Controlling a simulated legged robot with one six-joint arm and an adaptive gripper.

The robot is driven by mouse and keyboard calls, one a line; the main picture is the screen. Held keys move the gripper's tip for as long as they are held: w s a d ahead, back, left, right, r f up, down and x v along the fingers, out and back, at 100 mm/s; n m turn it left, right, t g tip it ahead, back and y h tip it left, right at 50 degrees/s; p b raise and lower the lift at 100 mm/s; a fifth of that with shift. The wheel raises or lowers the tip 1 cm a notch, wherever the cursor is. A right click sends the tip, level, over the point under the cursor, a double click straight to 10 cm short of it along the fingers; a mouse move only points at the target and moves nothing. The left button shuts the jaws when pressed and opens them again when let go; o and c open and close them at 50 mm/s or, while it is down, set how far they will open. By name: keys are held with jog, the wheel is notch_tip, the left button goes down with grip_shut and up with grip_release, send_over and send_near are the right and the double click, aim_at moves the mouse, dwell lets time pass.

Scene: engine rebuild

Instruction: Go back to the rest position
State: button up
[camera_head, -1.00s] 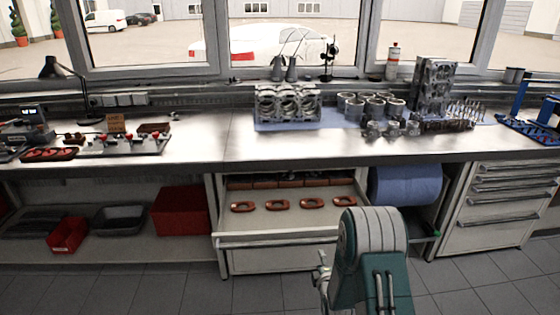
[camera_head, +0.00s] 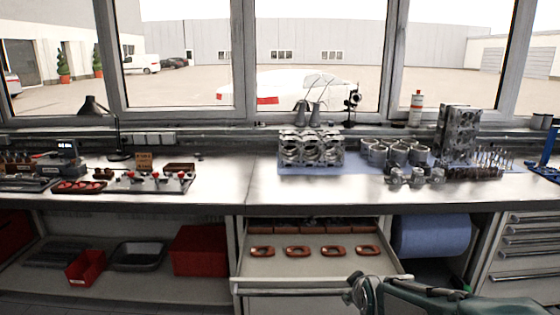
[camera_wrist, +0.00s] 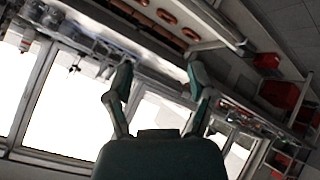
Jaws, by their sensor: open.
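My gripper shows in the wrist view (camera_wrist: 160,85). Its two fingers are spread wide apart with nothing between them. In the head view my green and grey arm (camera_head: 420,297) is low at the bottom right, in front of the open drawer (camera_head: 290,283). The drawer holds several orange-red oval parts (camera_head: 298,252) in a row. The wrist view is tilted and shows the drawer parts at the top and the bright windows beyond the fingers.
The metal workbench (camera_head: 220,188) carries an engine block (camera_head: 311,150), several cylinders (camera_head: 396,153) and a tall metal block (camera_head: 457,133). Red bins (camera_head: 200,250) stand on the shelf below left. A blue roll (camera_head: 432,235) hangs right of the drawer.

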jog(key=s+r+m+g, duration=0.2)
jog(key=s+m, duration=0.1)
jog(key=s, duration=0.8)
jog(key=s+a+r+m+g, duration=0.1)
jog(key=s+r+m+g, duration=0.1)
jog(key=s, duration=1)
jog(key=shift+a+r+m, duration=0.3)
jog(key=shift+r+m, duration=0.35)
jog(key=shift+m, duration=0.45)
